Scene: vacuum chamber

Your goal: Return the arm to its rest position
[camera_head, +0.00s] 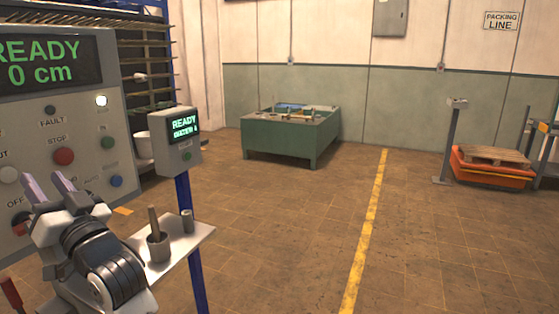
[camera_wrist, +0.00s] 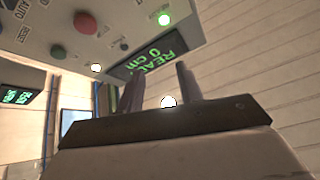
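My gripper (camera_head: 45,182) is at the lower left of the head view, in front of the control panel (camera_head: 30,132). Its two fingers point up toward the panel and stand apart, with nothing visible between them. In the wrist view the fingers (camera_wrist: 159,84) are also spread and empty, with the panel (camera_wrist: 120,22) behind them, tilted. The panel's display (camera_head: 48,62) reads READY and 0 cm in green. Whether the fingers touch the panel cannot be told.
A small READY screen (camera_head: 178,140) stands on a blue post right of the panel. Below it, a metal shelf (camera_head: 200,238) holds a grey cup with a rod and a small cylinder. A green table (camera_head: 285,138) stands further back.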

